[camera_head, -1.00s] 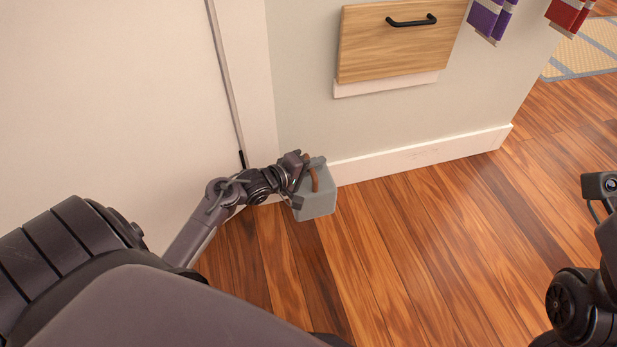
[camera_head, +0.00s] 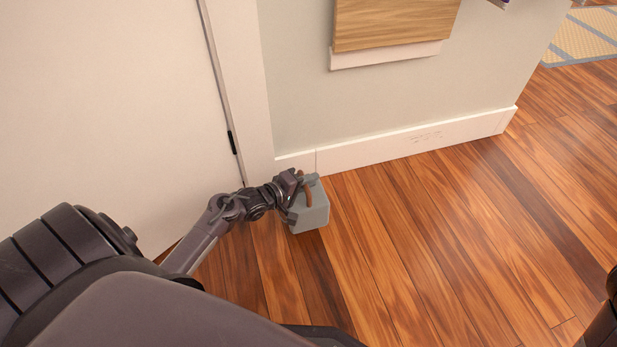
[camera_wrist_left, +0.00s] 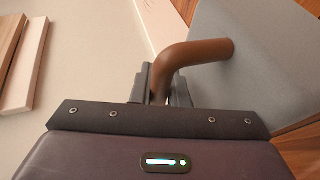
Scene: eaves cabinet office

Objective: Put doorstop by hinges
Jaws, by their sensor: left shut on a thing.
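The doorstop is a grey block (camera_head: 311,213) with a brown curved handle (camera_head: 307,191). It is at the middle of the head view, low near the baseboard; I cannot tell whether it touches the floor. My left gripper (camera_head: 300,188) is shut on the handle. In the left wrist view the fingers (camera_wrist_left: 163,88) close around one end of the brown handle (camera_wrist_left: 200,52), with the grey block (camera_wrist_left: 255,60) beyond. A dark hinge (camera_head: 231,142) shows at the edge of the white door (camera_head: 110,100). My right gripper is out of view.
The white door frame (camera_head: 238,80) and baseboard (camera_head: 420,138) run behind the doorstop. A wooden drawer front (camera_head: 392,22) sticks out from the wall above. The wooden floor (camera_head: 450,230) to the right is clear. A mat (camera_head: 588,38) lies far right.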

